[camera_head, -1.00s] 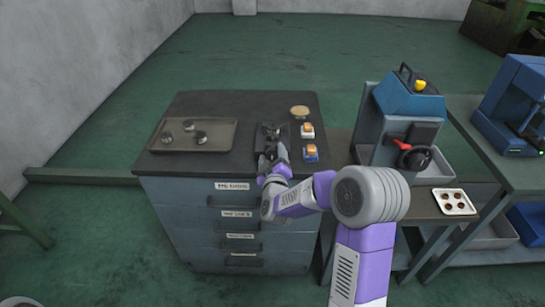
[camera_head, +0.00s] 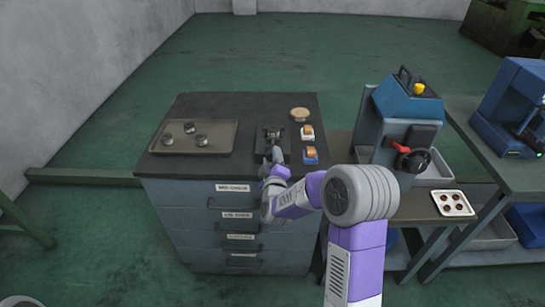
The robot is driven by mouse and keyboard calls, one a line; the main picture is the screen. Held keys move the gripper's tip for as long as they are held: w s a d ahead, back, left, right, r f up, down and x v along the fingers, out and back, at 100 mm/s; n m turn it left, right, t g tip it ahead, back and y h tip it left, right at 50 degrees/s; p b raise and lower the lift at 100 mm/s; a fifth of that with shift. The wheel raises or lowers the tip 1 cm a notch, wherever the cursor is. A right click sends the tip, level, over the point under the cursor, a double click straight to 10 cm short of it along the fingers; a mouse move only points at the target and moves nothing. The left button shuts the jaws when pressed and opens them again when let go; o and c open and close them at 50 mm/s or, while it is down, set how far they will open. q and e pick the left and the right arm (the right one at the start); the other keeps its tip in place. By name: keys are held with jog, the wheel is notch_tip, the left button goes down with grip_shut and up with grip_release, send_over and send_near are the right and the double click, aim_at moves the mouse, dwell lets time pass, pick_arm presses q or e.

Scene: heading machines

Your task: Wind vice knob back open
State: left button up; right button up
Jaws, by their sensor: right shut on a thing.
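The small dark vice (camera_head: 271,134) stands on the cabinet's dark top, near its right side. My right gripper (camera_head: 274,156) is at the near side of the vice, shut on what looks like the vice knob. The knob itself is mostly hidden by the fingers, so its turn cannot be read. My left gripper is not in view.
A tray (camera_head: 224,149) with several round metal parts lies on the left of the cabinet top. Two orange-topped blocks (camera_head: 307,132) and a round tan disc (camera_head: 299,114) are right of the vice. A blue machine with a red lever (camera_head: 409,105) stands further right.

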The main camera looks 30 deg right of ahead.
jog(key=n+p, duration=0.2)
jog(key=n, duration=0.1)
jog(key=shift+r+n, duration=0.15)
jog(key=shift+n, duration=0.25)
jog(key=n+p, duration=0.4)
jog(key=shift+a+g, duration=0.1)
jog(key=shift+g, duration=0.3)
jog(key=n+p, duration=0.3)
jog(key=n, duration=0.1)
jog(key=shift+h+p, duration=0.3)
jog(key=shift+n+h+p, duration=0.3)
jog(key=shift+n+p, duration=0.6)
jog(key=shift+n, duration=0.4)
jog(key=o, duration=1.1)
jog(key=shift+g, duration=0.3)
jog(key=shift+c, duration=0.2)
jog(key=shift+f, duration=0.2)
